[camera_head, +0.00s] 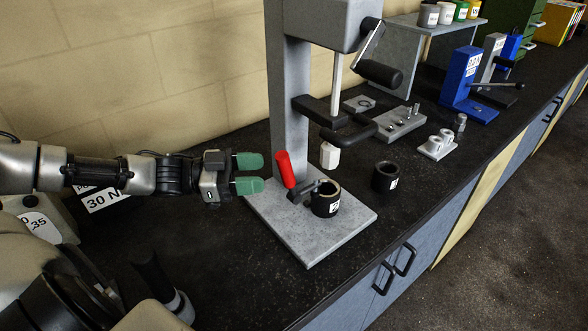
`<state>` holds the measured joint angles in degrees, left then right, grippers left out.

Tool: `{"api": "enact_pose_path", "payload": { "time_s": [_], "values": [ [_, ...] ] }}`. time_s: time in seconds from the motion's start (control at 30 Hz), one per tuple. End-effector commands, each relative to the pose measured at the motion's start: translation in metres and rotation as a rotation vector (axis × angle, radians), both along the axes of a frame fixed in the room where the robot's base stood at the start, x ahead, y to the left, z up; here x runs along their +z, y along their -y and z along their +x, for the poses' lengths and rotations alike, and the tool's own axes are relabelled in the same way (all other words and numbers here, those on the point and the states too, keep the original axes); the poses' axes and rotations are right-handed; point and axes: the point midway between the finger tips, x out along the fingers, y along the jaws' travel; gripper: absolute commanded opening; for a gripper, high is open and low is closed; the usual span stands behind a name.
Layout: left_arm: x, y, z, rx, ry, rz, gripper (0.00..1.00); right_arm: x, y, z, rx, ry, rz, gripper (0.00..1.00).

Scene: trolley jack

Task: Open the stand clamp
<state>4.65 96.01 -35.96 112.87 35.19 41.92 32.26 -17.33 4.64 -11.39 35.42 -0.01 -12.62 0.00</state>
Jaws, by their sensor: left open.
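The grey press stand (291,110) rises from a speckled grey base plate (312,240) on the dark bench. The stand clamp, with a red handle (286,169), sits at the foot of the column; the handle stands up, leaning slightly. Its dark metal arm (304,191) reaches to a black cylinder (325,205) with a white label on the plate. My left gripper (249,173) is open, its green fingertips just left of the red handle and apart from it. No object shows between the fingers. My right gripper does not show.
A second black cylinder (386,177) stands right of the plate. The press's black crank handle (379,74) and a black lever (349,134) jut out above. A white hexagonal piece (330,155) hangs over the plate. A blue vise-like block (462,78) stands farther right. The bench front is clear.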

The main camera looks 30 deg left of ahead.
Motion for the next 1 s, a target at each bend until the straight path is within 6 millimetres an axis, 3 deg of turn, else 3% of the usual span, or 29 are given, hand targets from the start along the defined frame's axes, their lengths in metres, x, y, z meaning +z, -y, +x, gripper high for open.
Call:
{"api": "enact_pose_path", "payload": {
  "time_s": [0.5,0.97,1.0],
  "values": [
    [0.004,0.057,0.044,0.001,0.003,-0.004,0.53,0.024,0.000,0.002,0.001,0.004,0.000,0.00],
    [0.000,0.065,0.050,0.001,-0.001,0.001,0.53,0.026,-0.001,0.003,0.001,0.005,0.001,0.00],
    [0.000,0.065,0.050,0.001,-0.001,0.001,0.47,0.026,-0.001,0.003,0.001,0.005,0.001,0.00]
  ]
}}
